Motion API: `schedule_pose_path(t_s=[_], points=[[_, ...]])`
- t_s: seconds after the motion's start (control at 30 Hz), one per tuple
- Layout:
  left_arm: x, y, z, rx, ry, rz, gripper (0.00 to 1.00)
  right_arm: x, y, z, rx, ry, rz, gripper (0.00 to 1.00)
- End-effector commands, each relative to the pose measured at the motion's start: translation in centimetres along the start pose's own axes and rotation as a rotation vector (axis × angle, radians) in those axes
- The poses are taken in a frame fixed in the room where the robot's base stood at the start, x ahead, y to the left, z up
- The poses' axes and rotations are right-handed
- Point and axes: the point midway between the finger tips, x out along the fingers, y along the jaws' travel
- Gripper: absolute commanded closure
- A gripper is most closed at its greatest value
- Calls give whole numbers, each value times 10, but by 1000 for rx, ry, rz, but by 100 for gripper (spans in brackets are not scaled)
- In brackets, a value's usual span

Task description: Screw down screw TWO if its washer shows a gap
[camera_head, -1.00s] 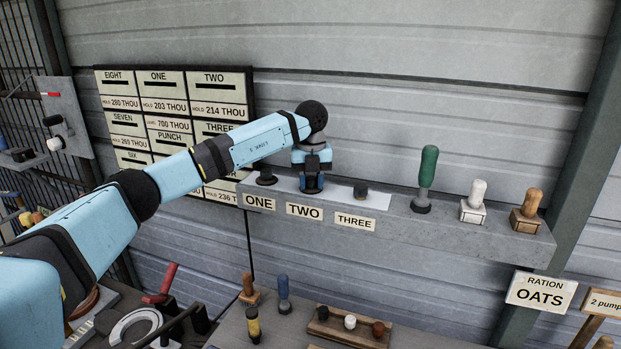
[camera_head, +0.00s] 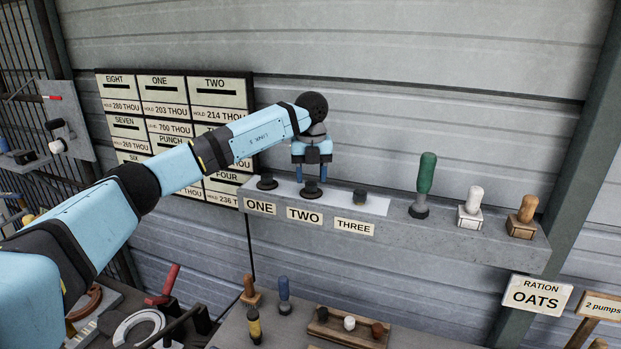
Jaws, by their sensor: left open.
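Screw TWO (camera_head: 312,189) is a dark knob on a wide dark disc, upright on the pale strip behind the label TWO (camera_head: 305,214). My left gripper (camera_head: 311,179) points down just above it, open and empty, with its two blue fingers apart on either side of the knob's top. Screw ONE (camera_head: 267,182) stands to the left, a similar dark knob and disc. Screw THREE (camera_head: 360,196) stands to the right, dark and short. The washer under screw TWO is too small to tell whether it shows a gap. My right gripper is out of view.
The grey shelf (camera_head: 465,243) also bears a green-handled tool (camera_head: 426,175), a white-knobbed block (camera_head: 473,205) and a wooden-knobbed block (camera_head: 524,215) to the right. A label board (camera_head: 175,110) hangs behind my left arm. A lower bench (camera_head: 235,325) holds several small tools.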

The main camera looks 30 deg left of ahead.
Motion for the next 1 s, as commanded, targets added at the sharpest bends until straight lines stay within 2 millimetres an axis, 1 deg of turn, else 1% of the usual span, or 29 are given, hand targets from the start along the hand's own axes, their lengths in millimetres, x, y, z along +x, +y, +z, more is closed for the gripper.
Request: schedule_pose_path(t_s=[0.03,0.17,1.0], points=[[-7,0,0,0,0,-1,51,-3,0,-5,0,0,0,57],[-14,0,0,0,0,-1,51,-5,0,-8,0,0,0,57],[-14,0,0,0,-1,-1,51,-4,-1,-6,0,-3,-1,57]])
